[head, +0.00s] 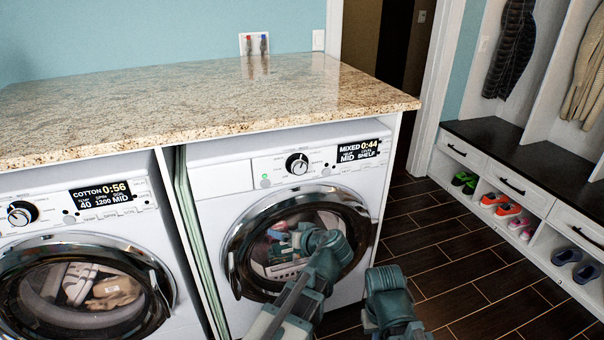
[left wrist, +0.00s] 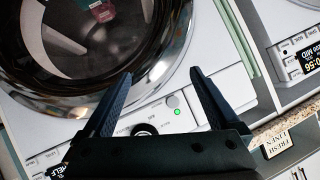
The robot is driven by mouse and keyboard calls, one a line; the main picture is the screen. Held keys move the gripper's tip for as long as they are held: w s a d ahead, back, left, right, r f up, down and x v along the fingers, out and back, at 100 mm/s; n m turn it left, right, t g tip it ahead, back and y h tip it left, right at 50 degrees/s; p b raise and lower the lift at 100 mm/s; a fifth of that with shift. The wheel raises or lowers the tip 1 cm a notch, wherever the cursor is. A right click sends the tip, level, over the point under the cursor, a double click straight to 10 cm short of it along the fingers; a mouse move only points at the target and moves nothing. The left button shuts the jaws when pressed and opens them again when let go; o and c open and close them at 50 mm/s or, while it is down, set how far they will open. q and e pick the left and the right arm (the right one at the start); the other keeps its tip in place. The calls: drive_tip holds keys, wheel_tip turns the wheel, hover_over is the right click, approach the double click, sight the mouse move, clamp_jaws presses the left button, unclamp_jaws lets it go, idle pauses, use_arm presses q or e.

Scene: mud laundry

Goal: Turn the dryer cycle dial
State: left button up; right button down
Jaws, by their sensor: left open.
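The cycle dial (head: 297,163) is a round black knob with a silver face on the white dryer (head: 225,174). This is the right-hand machine, and its display (head: 358,152) reads MIXED 0:44. In the left wrist view the panel appears upside down, and a dark dial (left wrist: 145,130) lies partly hidden behind the gripper body. My left gripper (left wrist: 160,75) is open and empty, its fingers pointing towards the round door (left wrist: 180,60). In the head view my left arm is in front of this door, below the dial. My right arm shows at the lower right without visible fingers.
A granite counter (head: 200,100) overhangs both machines. A washer (head: 150,230) stands on the left, its display reading COTTON 0:56. A shoe bench (head: 480,160) stands at the right. The tiled floor (head: 450,270) between is clear.

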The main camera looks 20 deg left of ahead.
sight(301, 168)
use_arm(q)
drive_tip(key=w+d+r+t+y, duration=0.1)
drive_tip(key=w+d+r+t, duration=0.6)
drive_tip(key=r, duration=0.4)
drive_tip(key=x, duration=1.2)
drive_tip(key=shift+a+f, duration=0.2)
drive_tip(key=shift+a, duration=0.15)
drive_tip(key=shift+c, duration=0.2)
drive_tip(key=c, duration=1.3)
drive_tip(key=shift+c, duration=0.2)
